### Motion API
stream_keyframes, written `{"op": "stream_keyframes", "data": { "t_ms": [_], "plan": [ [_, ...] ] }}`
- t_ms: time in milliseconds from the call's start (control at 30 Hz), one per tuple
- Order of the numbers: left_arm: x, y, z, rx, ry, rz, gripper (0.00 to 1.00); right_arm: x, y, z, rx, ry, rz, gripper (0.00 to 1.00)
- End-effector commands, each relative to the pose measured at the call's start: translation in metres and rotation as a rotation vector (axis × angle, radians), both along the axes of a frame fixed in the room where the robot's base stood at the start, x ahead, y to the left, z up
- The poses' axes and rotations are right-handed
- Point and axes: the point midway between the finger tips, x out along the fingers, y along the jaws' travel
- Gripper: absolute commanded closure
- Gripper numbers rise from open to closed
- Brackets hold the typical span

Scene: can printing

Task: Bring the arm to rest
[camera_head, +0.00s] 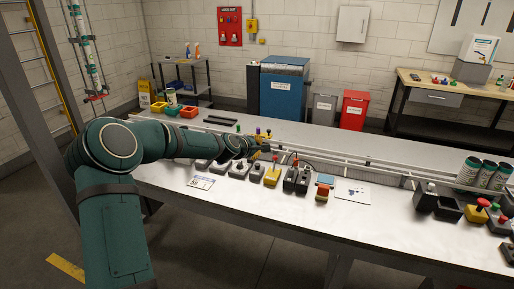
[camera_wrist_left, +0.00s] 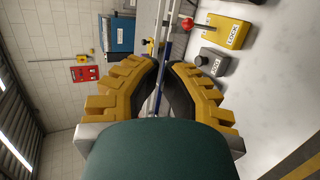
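My left arm (camera_head: 105,170) comes in from the left and reaches over the workbench. Its gripper (camera_head: 267,144) is small in the head view, above the row of controls near the rail. In the left wrist view the yellow fingers of the left gripper (camera_wrist_left: 162,65) stand apart with a narrow gap between the tips. Nothing is held between them; a rail shows through the gap. My right arm and gripper are not in view.
The white workbench (camera_head: 240,202) carries a yellow-based control (camera_head: 272,174), dark switch boxes (camera_head: 290,179) and a card (camera_head: 352,191). Several cans (camera_head: 487,174) stand at the right by the rail.

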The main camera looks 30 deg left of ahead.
Motion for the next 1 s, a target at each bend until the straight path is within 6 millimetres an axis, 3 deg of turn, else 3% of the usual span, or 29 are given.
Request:
{"op": "stream_keyframes", "data": {
  "t_ms": [333,467,633,767,867,1000],
  "plan": [
    [0.000,-0.002,-0.002,0.001,0.003,-0.004,1.00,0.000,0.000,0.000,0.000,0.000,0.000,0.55],
    [-0.001,-0.026,-0.023,0.023,0.038,-0.056,1.00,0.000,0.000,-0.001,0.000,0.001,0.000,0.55],
    [-0.017,-0.102,-0.089,0.108,0.145,-0.234,1.00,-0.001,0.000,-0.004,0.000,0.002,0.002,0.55],
    [-0.047,-0.167,-0.145,0.197,0.235,-0.408,1.00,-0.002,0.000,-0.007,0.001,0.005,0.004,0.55],
    [-0.079,-0.214,-0.183,0.268,0.298,-0.553,1.00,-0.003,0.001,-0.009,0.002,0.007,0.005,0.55],
    [-0.139,-0.273,-0.232,0.372,0.382,-0.774,1.00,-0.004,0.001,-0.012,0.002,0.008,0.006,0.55]
  ]
}}
